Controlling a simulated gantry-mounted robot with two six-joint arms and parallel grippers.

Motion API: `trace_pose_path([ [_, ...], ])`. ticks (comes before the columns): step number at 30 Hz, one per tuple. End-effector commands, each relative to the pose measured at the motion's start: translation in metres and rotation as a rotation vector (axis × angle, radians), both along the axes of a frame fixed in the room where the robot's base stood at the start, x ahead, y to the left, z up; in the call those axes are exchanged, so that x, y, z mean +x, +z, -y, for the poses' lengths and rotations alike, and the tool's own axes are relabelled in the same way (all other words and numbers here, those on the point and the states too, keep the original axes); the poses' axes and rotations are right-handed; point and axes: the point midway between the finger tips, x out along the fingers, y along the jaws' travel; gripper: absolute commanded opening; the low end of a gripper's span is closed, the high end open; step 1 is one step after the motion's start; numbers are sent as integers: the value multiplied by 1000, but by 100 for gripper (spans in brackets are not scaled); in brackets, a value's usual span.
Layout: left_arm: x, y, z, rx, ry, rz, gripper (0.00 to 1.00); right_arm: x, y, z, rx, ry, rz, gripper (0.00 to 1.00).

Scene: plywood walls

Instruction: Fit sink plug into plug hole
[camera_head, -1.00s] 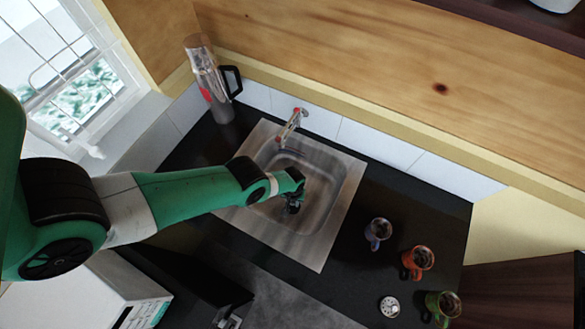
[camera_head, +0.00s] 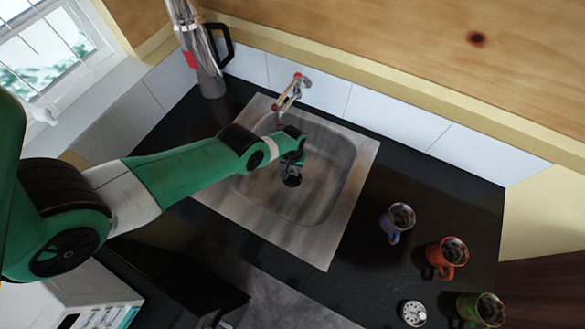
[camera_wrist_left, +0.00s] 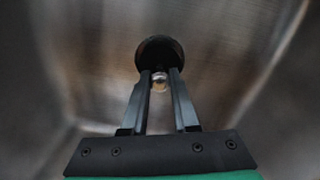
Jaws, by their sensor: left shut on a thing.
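My left gripper (camera_head: 291,170) reaches down into the metal sink (camera_head: 330,185) in the head view. In the left wrist view its two fingers (camera_wrist_left: 160,88) are shut on the small shiny knob of the dark round sink plug (camera_wrist_left: 160,54). The plug (camera_head: 292,181) shows in the head view as a dark disc at the fingertips, low over the basin floor. The plug hole cannot be made out apart from the plug. Whether the plug touches the basin floor or sits in the hole cannot be told. My right gripper is not in view.
A tap (camera_head: 290,92) stands at the sink's back edge. A steel flask (camera_head: 205,65) with a black handle stands back left. Blue (camera_head: 397,221), orange (camera_head: 447,256) and green (camera_head: 481,309) mugs and a small round dial-like object (camera_head: 413,312) are on the right counter.

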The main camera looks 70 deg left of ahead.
Motion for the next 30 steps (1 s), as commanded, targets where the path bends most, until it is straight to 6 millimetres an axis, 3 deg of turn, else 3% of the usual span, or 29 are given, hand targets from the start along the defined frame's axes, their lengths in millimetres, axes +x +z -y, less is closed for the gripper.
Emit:
trace_pose_path([
  [1, 0, -17, 0, 0, 0, 0, 0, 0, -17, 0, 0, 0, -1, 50],
  [2, 0, -19, 0, 0, 0, 0, 0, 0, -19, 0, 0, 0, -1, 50],
  [14, 0, -20, 1, -1, 0, -1, 0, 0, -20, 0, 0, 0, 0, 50],
  [15, 0, -18, 1, -1, 0, -1, 35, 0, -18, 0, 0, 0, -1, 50],
  [19, 0, -18, 1, 0, 0, -1, 58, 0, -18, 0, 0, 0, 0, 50],
  [30, 0, -14, 1, -1, 0, -1, 58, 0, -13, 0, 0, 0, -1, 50],
])
